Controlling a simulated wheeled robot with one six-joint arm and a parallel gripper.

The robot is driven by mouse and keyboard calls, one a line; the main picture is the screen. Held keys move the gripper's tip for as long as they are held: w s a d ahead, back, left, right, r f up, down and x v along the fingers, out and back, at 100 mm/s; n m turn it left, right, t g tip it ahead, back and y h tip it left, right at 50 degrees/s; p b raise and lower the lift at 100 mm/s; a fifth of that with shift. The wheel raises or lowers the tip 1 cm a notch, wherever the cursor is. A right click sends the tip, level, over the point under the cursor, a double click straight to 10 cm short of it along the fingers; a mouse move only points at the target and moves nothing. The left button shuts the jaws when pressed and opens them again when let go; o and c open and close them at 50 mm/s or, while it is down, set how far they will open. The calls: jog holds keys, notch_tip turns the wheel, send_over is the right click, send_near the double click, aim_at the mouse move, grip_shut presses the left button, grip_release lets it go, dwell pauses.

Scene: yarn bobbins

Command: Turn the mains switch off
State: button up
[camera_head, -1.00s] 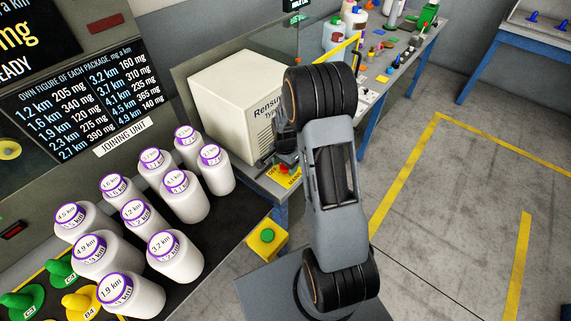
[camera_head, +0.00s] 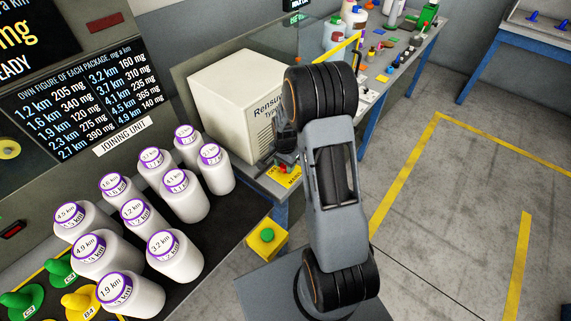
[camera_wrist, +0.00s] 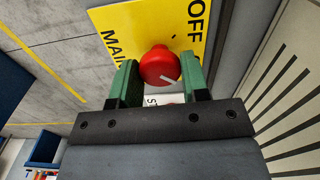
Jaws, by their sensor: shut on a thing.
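The mains switch is a red rotary knob (camera_wrist: 160,66) with a white pointer line, in the wrist view. The line points to the lower right of that view. It sits on a yellow plate (camera_wrist: 135,22) with "OFF" at the right and part of "MAIN" at the left. My gripper (camera_wrist: 158,70) has its green fingers on either side of the knob and is shut on it. In the head view the yellow plate (camera_head: 290,179) shows at the bench edge, below the white machine. The knob there is mostly hidden by my gripper and wrist.
A white machine (camera_head: 232,100) stands just behind the switch. Several white bobbins (camera_head: 182,196) stand on the dark bench to the left. A box with a green button (camera_head: 267,236) is below the switch. Open floor (camera_head: 440,220) lies to the right.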

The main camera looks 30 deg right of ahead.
jog(key=n+b, duration=0.1)
jog(key=n, duration=0.2)
jog(key=shift+w+n+b, duration=0.1)
jog(key=shift+n+b, duration=0.3)
jog(key=n+b, duration=0.1)
jog(key=n, duration=0.3)
jog(key=shift+n+b, duration=0.3)
jog(key=n+b, duration=0.1)
jog(key=n, duration=0.3)
jog(key=shift+n, duration=0.3)
jog(key=shift+n+b, duration=0.5)
jog(key=shift+n, duration=1.7)
jog(key=shift+r, duration=0.1)
jog(key=o, duration=0.9)
notch_tip(320, 180, up, 14)
jog(key=shift+f, duration=0.15)
